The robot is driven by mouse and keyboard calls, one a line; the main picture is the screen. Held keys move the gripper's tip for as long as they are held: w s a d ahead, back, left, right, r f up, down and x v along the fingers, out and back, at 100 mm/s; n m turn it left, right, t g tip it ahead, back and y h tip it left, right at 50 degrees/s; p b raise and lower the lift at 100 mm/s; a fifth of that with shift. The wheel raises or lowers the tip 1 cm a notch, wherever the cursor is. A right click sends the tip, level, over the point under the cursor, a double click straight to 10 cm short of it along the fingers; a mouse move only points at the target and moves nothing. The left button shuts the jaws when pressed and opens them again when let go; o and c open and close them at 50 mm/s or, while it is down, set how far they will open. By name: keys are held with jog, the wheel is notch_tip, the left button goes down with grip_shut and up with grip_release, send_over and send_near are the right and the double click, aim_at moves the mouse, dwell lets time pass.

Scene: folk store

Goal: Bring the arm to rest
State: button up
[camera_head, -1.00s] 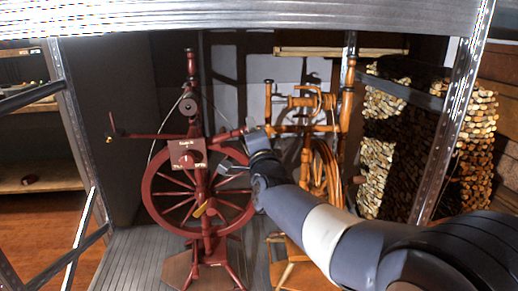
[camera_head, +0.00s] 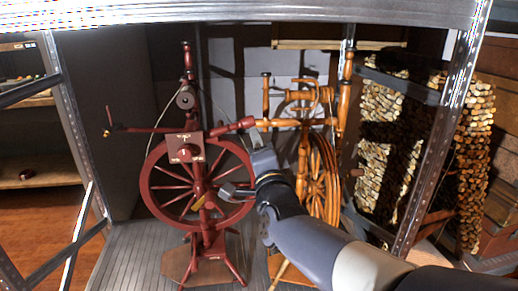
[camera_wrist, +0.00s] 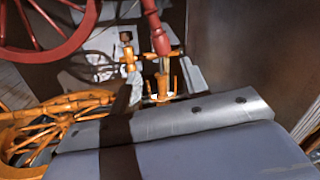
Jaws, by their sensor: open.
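My arm reaches in from the lower right of the head view, bent at the wrist. My gripper (camera_head: 239,162) is open, its two grey fingers apart in front of the right side of a red spinning wheel (camera_head: 190,204). I see nothing held between the fingers. In the wrist view, the grey gripper body (camera_wrist: 190,150) fills the bottom, with parts of the spinning wheels beyond it. I cannot tell whether the fingers touch the red wheel.
An orange wooden spinning wheel (camera_head: 331,183) stands right of the red one, behind my wrist. A metal shelf post (camera_head: 437,140) and stacked firewood (camera_head: 470,160) are on the right. Another metal post (camera_head: 66,110) stands left. A metal beam (camera_head: 250,12) crosses the top.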

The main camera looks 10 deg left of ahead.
aim_at(251, 125)
jog(key=shift+w, duration=0.15)
jog(key=x, duration=1)
jog(key=shift+w+a+r, duration=0.1)
jog(key=shift+w+r, duration=0.1)
jog(key=shift+w, duration=0.1)
